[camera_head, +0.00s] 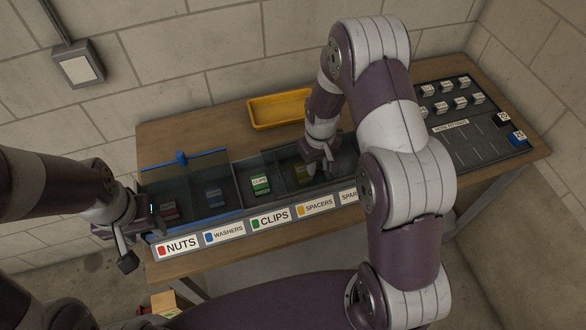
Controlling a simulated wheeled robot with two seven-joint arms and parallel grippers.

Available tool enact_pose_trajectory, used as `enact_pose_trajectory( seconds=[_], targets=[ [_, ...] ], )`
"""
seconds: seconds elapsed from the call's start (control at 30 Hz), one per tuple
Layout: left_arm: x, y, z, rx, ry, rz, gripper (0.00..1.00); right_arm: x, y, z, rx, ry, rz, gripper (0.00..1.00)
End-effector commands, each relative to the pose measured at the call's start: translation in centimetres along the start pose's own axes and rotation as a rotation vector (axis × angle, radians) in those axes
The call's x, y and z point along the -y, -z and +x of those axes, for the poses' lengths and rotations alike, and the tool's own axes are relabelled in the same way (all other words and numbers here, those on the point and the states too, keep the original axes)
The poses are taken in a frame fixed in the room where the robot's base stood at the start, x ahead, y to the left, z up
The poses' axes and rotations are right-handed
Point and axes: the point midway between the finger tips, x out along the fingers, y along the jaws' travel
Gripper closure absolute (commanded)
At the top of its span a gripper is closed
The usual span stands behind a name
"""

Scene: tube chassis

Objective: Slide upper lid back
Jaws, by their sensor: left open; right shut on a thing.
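A long divided box (245,229) stands on the bench, with front labels NUTS, WASHERS, CLIPS, SPACERS and one partly hidden. A see-through lid with blue edges (205,222) covers the left compartments, NUTS and WASHERS. A blue knob (181,157) stands at its back edge. The CLIPS compartment holds a green-labelled pack (261,185). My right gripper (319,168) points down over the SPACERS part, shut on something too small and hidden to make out. A second lid there is hard to tell. My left gripper (137,236) is open, at the box's left front corner.
A yellow tray (280,109) lies behind the box. A dark board (463,139) with several small labelled blocks lies at the bench's right end. A wall rises behind the bench (152,131). My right arm hides the box's right end.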

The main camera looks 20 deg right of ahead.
Motion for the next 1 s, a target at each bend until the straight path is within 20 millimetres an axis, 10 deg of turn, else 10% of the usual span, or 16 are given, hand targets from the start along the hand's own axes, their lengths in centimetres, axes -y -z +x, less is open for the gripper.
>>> enact_pose_trajectory(
  seconds=[0.2, 0.57, 0.6, 0.67, 1.0],
  targets=[
    [0.0, 0.0, 0.1, 0.0, 0.0, 0.0, 0.48, -3.9, -0.6, -0.1, -0.002, -0.001, 0.002, 1.0],
    [0.0, 0.0, 0.1, 0.0, 0.0, 0.0, 0.48, -4.5, -0.6, -0.2, -0.004, -0.002, -0.001, 1.0],
    [0.0, 0.0, 0.1, 0.0, 0.0, 0.0, 0.48, -4.5, -0.6, -0.2, -0.004, -0.002, -0.001, 0.67],
    [0.0, 0.0, 0.1, 0.0, 0.0, 0.0, 0.48, -4.5, -0.6, -0.2, -0.004, -0.002, -0.001, 0.47],
    [0.0, 0.0, 0.3, 0.0, 0.0, 0.0, 0.48, -4.4, -0.6, -0.5, -0.004, -0.002, -0.001, 0.47]
  ],
)
